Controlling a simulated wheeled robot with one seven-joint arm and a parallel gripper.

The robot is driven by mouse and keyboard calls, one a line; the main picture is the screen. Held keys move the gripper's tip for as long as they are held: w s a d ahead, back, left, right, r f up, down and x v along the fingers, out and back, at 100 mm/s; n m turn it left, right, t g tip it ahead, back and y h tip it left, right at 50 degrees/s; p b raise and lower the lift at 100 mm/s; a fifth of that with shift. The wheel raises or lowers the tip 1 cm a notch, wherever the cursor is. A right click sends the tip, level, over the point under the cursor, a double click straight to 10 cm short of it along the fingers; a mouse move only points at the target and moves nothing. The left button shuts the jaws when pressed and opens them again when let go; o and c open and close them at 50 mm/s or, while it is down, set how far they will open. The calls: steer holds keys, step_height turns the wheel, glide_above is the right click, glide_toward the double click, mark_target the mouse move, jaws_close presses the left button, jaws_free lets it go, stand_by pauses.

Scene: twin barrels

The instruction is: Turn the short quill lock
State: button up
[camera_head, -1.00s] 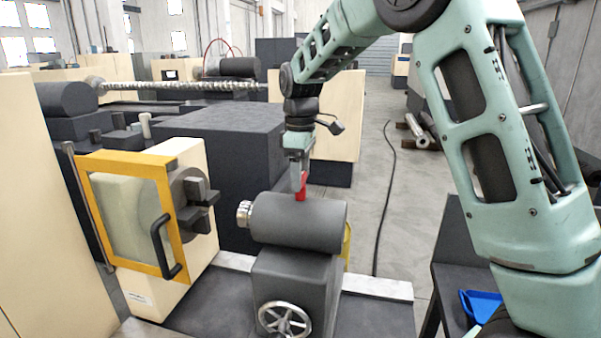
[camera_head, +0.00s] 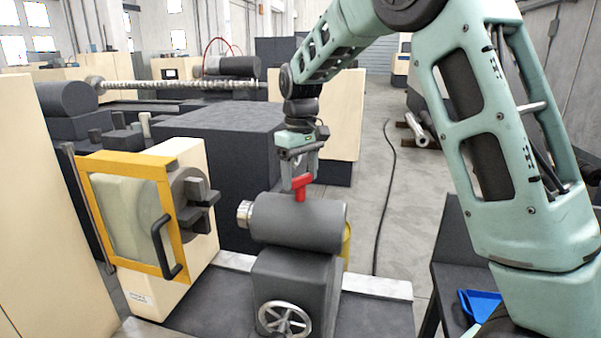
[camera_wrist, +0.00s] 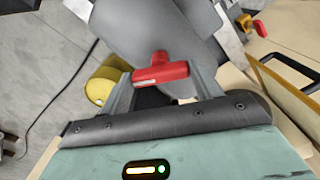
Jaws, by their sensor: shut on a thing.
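The short quill lock is a red T-shaped handle (camera_head: 301,186) on top of the grey tailstock barrel (camera_head: 290,222). In the wrist view the red handle (camera_wrist: 160,73) lies between my two fingers, its bar running across from one finger to the other. My gripper (camera_head: 300,180) points down from above and is shut on the red handle. The wrist view also shows my gripper (camera_wrist: 150,85) with its fingers against the bar's ends. The barrel (camera_wrist: 165,30) is directly beneath. The foot of the handle is partly hidden.
A silver handwheel (camera_head: 285,319) is at the tailstock's front. A chuck (camera_head: 195,200) and a yellow-framed guard door (camera_head: 130,215) with a black handle stand to the left. A yellow cylinder (camera_wrist: 103,85) is beside the barrel. A black cable (camera_head: 385,200) lies on open floor at the right.

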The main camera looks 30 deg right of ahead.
mark_target(301, 176)
steer(key=m, duration=0.5)
steer(key=shift+r+m, duration=0.1)
steer(key=shift+m, duration=0.2)
steer(key=m+p, duration=0.1)
steer(key=m, duration=0.4)
steer(key=shift+m, duration=0.4)
steer(key=o, duration=1)
step_height(301, 176, up, 17)
steer(key=b, duration=0.3)
steer(key=shift+r, duration=0.15)
